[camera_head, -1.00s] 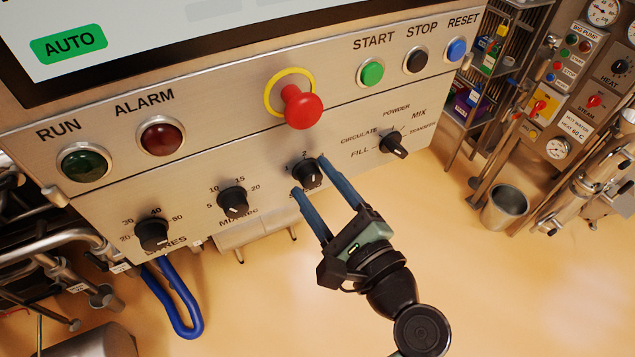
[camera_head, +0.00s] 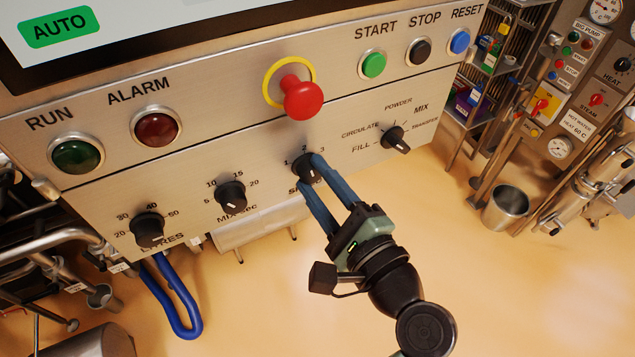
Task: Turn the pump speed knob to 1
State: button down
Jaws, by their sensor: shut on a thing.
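The pump speed knob (camera_head: 305,164) is a small black knob on the lower steel panel, with the numbers 1, 2 and 3 around it. Its label below is mostly covered by my gripper. My gripper (camera_head: 309,171) reaches up from the lower right, and its two blue fingers are shut on this knob, one on each side. The fingers hide part of the knob, and I cannot tell clearly where its pointer stands.
The mix knob (camera_head: 230,195) and the litres knob (camera_head: 148,229) sit to the left. A mode selector (camera_head: 395,139) sits to the right. A red emergency stop button (camera_head: 302,98) juts out just above. Open floor lies below the panel.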

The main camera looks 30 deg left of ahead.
jog(key=n+b, duration=0.2)
jog(key=n, duration=0.1)
jog(key=n+b, duration=0.1)
jog(key=n, duration=0.1)
jog(key=shift+f+b, duration=0.25)
jog(key=shift+b, duration=0.1)
jog(key=shift+r+n+b, duration=0.1)
jog(key=shift+n+b, duration=1.25)
jog(key=shift+n, duration=0.65)
jog(key=shift+c, duration=2.2)
grip_release()
jog(key=shift+s, duration=0.1)
jog(key=shift+d, duration=0.1)
jog(key=b+v, duration=0.3)
jog(key=v, duration=0.9)
jog(key=shift+s+d+r, duration=0.2)
jog(key=shift+s+r, duration=0.1)
jog(key=shift+s, duration=0.05)
